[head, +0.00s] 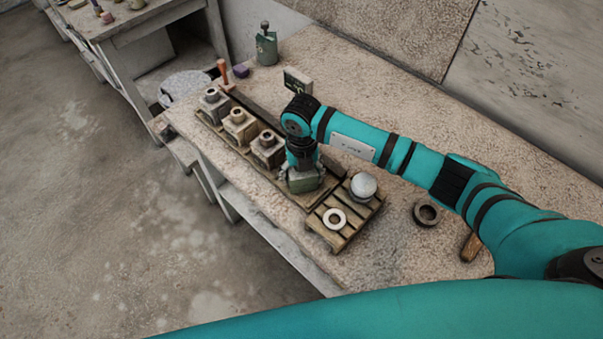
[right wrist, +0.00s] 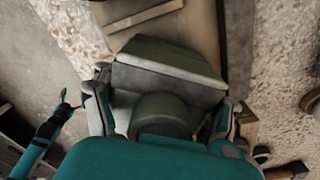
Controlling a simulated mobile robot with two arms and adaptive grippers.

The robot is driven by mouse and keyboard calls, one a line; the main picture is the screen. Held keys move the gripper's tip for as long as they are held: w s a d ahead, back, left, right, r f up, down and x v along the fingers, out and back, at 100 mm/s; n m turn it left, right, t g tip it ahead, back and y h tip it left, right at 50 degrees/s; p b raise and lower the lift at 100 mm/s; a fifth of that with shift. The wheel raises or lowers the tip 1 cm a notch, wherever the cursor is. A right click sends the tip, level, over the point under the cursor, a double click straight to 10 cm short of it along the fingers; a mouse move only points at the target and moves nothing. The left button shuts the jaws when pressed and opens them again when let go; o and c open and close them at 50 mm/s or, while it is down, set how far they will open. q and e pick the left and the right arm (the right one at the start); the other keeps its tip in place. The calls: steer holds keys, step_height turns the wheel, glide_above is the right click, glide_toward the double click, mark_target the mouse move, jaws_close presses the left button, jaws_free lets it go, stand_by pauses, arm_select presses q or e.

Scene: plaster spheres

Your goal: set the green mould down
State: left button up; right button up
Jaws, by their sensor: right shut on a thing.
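The green mould (head: 305,184) is a boxy greenish-grey block at the right end of a row of moulds on a long dark board (head: 325,193). My right gripper (head: 302,170) comes down on it from above and is shut on it. In the right wrist view, the fingers grip the mould (right wrist: 170,57) from both sides, with a round neck between them. I cannot tell whether its underside touches the board. In the right wrist view, my left gripper (right wrist: 68,103) shows small at the left, well away from the mould; its jaws are too small to read.
Three similar moulds (head: 239,127) stand left along the board. A slatted wooden rack (head: 347,231) close by on the right holds a white sphere (head: 363,186) and a pale ring (head: 334,218). A dark ring (head: 427,212) lies further right.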

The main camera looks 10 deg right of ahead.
steer(key=shift+f+b, duration=0.6)
steer(key=shift+f, duration=0.05)
stand_by(0.3)
steer(key=o, duration=1.7)
steer(key=shift+r+p, duration=1.4)
steer(key=shift+r, duration=0.6)
